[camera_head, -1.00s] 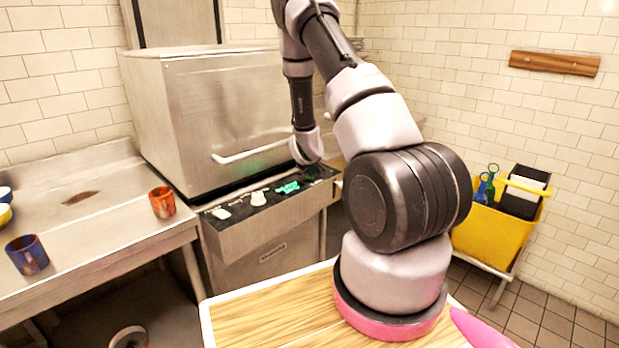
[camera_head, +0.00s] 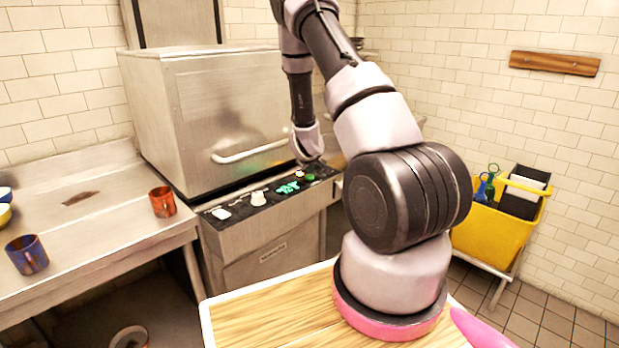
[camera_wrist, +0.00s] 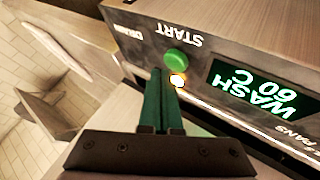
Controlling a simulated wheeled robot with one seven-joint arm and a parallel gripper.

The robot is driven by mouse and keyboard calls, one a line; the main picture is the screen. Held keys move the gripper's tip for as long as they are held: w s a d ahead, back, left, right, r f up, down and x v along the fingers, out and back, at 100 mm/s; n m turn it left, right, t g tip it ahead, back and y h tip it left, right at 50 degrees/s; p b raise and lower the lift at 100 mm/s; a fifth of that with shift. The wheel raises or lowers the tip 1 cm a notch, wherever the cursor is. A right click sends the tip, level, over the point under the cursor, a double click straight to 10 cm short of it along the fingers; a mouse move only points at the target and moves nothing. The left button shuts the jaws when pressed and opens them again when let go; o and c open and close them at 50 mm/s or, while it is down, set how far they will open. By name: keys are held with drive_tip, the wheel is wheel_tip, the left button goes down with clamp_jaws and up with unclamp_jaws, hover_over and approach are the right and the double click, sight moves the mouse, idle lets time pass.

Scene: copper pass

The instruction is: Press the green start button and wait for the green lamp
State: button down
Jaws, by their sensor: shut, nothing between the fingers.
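The green start button (camera_wrist: 177,60) sits on the dark control panel beside the word START. It also shows small in the head view (camera_head: 309,177). A lit green display (camera_wrist: 258,88) reads WASH 60 C. My gripper (camera_wrist: 162,74) is shut and empty, its two dark green fingers together. In the wrist view the tips lie just beside the button and lamp; I cannot tell the exact gap. In the head view my wrist (camera_head: 307,143) is above the panel's right end.
The steel washer hood (camera_head: 220,110) with its bar handle (camera_head: 250,152) is shut behind the panel. A steel counter (camera_head: 110,235) at left holds an orange mug (camera_head: 162,202) and a blue mug (camera_head: 27,254). A yellow cart (camera_head: 490,235) stands at right.

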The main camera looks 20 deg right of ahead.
sight(310, 178)
drive_tip(key=shift+r, duration=0.1)
drive_tip(key=shift+r, duration=2.5)
drive_tip(key=shift+a+r, duration=0.1)
drive_tip(key=shift+r, duration=0.15)
drive_tip(key=s+a+r+m+y, duration=0.15)
drive_tip(key=s+a+r, duration=0.25)
drive_tip(key=r, duration=0.4)
drive_tip(key=s+a+r+m+y, duration=0.1)
drive_tip(key=s+a+r+m, duration=0.2)
drive_tip(key=r, duration=0.5)
drive_tip(key=s+a+r+y, duration=0.2)
drive_tip(key=s+a+r, duration=0.25)
drive_tip(key=r, duration=0.35)
drive_tip(key=s+a+r+m, duration=0.1)
drive_tip(key=s+a+r, duration=0.1)
drive_tip(key=s, duration=0.6)
drive_tip(key=s+a+r+m+y, duration=0.1)
drive_tip(key=s+r, duration=0.3)
drive_tip(key=s, duration=0.4)
drive_tip(key=s+a+r+m+g+y, duration=0.1)
drive_tip(key=s+a+r, duration=0.2)
drive_tip(key=s, duration=0.5)
drive_tip(key=shift+a, duration=0.15)
